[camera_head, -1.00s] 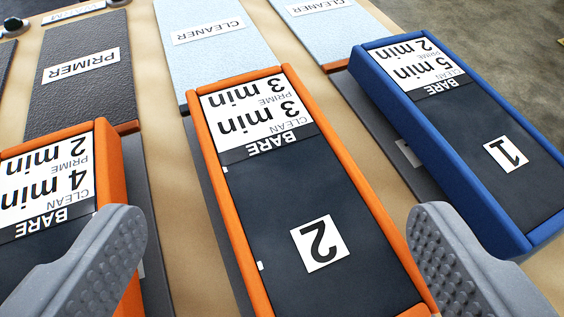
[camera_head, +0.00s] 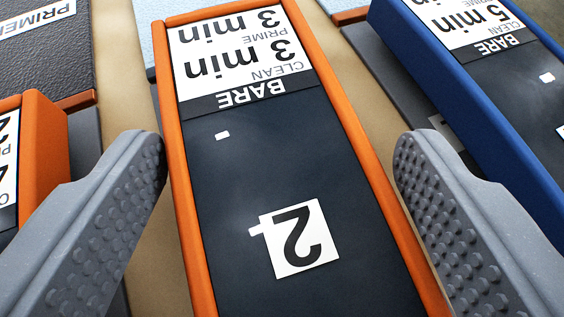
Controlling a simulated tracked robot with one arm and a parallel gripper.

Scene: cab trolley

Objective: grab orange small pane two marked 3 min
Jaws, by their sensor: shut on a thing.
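The orange-framed small pane (camera_head: 290,180) marked 2 fills the middle of the view, with a dark face. Its label (camera_head: 240,62) appears upside down and reads BARE, CLEAN 3 min, PRIME 3 min. My gripper (camera_head: 280,160) has one grey studded finger on each side of the pane and is shut on it. The exact contact of the fingers with the frame is hard to see. The near end of the pane is cut off by the lower picture edge.
A blue-framed pane (camera_head: 480,110) labelled 5 min stands close at right. Another orange-framed pane (camera_head: 42,140) is at left, partly behind my left finger. A dark PRIMER pad (camera_head: 50,55) lies behind it. Tan tabletop (camera_head: 128,75) shows in narrow gaps between them.

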